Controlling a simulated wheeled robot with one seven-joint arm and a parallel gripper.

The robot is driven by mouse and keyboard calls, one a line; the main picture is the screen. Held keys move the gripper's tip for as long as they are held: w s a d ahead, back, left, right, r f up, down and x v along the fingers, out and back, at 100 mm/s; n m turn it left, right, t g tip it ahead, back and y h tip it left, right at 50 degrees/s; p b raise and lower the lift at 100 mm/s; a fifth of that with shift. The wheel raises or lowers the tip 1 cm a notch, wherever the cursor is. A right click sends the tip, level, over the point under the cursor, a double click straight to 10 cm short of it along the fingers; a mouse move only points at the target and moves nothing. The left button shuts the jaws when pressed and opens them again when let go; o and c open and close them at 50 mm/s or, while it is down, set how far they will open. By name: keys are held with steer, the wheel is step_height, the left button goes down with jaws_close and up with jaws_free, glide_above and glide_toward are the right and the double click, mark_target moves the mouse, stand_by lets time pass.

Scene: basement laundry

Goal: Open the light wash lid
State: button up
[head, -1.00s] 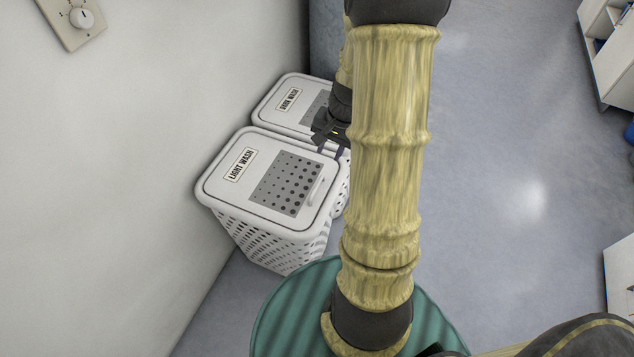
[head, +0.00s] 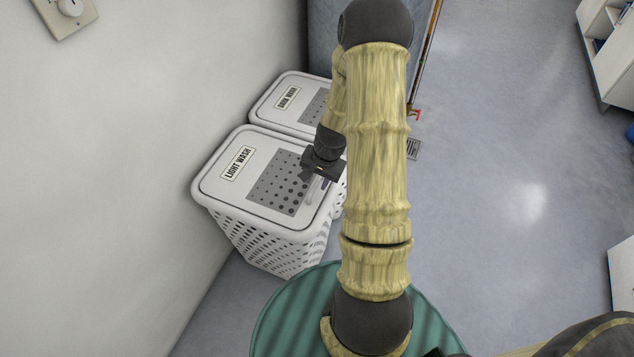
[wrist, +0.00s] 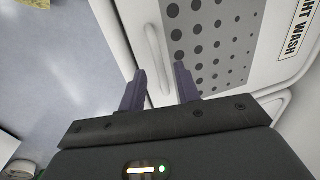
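The light wash hamper (head: 268,228) is a white perforated basket against the wall. Its lid (head: 222,183) is shut, with a "LIGHT WASH" label and a grey dotted panel. In the wrist view the lid (wrist: 286,74) fills the upper right, and its pale bar handle (wrist: 156,58) runs along the panel's edge. My gripper (head: 318,184) is over the handle side of the lid. In the wrist view my gripper (wrist: 160,78) is open, its two purple fingers apart with the handle's lower part between them in the picture. I cannot tell whether they touch it.
The dark wash hamper (head: 290,100) stands directly behind, its lid shut. The wall (head: 150,130) runs close along the left. Open grey floor (head: 490,210) lies to the right, with a white shelf unit (head: 610,55) at the far right.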

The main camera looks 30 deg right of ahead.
steer(key=shift+f, duration=0.55)
steer(key=shift+w, duration=0.1)
steer(key=shift+c, duration=0.2)
jaws_close()
steer(key=shift+r, duration=0.1)
